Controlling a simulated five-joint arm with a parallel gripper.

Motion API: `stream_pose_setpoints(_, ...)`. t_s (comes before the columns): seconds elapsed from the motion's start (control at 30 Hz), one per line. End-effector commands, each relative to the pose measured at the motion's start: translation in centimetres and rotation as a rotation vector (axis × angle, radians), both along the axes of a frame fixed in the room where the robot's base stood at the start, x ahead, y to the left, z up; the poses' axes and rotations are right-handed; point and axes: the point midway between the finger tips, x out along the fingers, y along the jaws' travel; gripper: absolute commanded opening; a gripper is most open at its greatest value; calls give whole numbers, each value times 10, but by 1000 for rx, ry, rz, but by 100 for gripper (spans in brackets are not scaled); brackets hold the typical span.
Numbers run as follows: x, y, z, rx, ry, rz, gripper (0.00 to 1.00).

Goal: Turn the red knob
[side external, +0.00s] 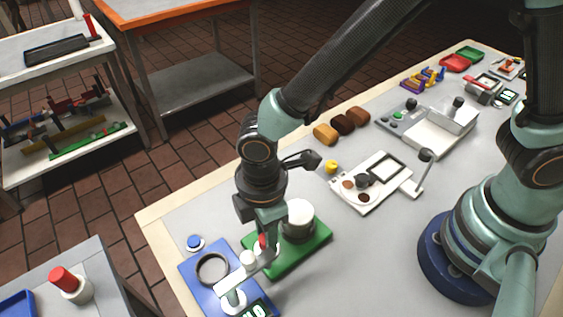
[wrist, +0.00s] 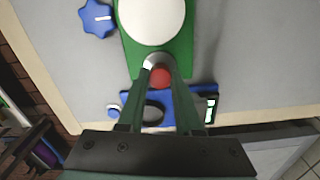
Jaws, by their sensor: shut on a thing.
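The red knob (side external: 262,241) is a small rounded red piece at the near left edge of the green base (side external: 318,247). In the wrist view the red knob (wrist: 160,77) sits between my two fingertips. My gripper (side external: 268,238) points down over that edge and is shut on the red knob; in the wrist view my gripper (wrist: 160,74) shows a finger at each side of it. A white-topped round piece (side external: 299,213) stands on the green base just behind. Part of the knob is hidden by my fingers in the side view.
A blue plate (side external: 190,265) with a dark ring (side external: 212,269) and a small display lies close beside my gripper. A blue button (side external: 195,242) is behind it. A white device (side external: 375,195) with a lever stands to the right. Bare table lies right of the green base.

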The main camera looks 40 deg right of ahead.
Motion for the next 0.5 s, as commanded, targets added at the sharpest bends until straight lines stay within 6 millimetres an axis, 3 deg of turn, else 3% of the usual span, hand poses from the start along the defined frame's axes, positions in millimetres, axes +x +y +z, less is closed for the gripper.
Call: stream_pose_setpoints(0.5, 0, 0, 1, -1, 0, -492, 0)
